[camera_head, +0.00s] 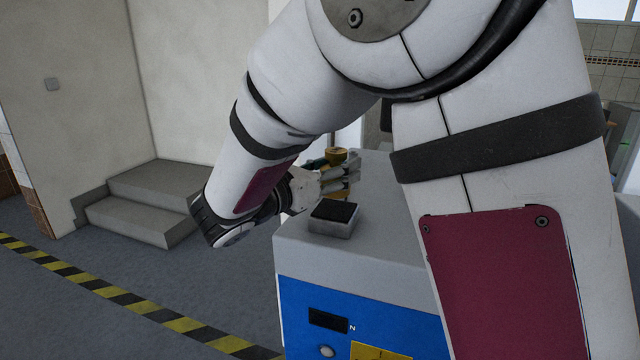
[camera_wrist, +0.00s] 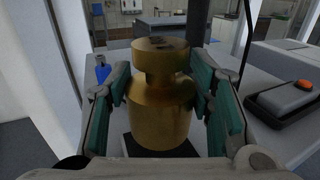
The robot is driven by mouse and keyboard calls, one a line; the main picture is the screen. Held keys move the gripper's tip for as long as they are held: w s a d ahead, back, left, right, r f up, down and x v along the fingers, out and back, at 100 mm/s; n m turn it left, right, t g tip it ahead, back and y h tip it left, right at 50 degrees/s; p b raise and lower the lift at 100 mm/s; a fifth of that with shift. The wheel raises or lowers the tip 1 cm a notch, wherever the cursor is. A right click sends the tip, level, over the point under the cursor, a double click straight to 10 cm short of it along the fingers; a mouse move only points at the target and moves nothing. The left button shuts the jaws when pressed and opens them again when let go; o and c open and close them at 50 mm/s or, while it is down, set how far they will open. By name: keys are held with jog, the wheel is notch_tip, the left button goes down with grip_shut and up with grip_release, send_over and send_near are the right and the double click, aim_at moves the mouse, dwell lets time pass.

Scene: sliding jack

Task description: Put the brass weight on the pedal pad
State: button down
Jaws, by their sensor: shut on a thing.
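The brass weight (camera_head: 336,155) has a wide knob on a narrow neck and a thick round body. My gripper (camera_head: 338,179) is shut on it, and the weight stands upright between the green finger pads in the wrist view (camera_wrist: 160,105). A grey block with a flat black top (camera_head: 334,212), which looks like the pedal pad, sits on the grey top of the blue cabinet, just below and in front of the weight in the head view. In the wrist view a dark square surface (camera_wrist: 187,149) shows beneath the weight, partly hidden by it. I cannot tell whether they touch.
The cabinet (camera_head: 300,310) stands beside open floor. Grey steps (camera_head: 150,200) are at the left.

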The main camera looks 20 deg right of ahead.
jog(key=shift+f, duration=1.65)
jog(key=shift+f, duration=0.15)
jog(key=c, duration=0.8)
grip_release()
jog(key=shift+o, duration=0.2)
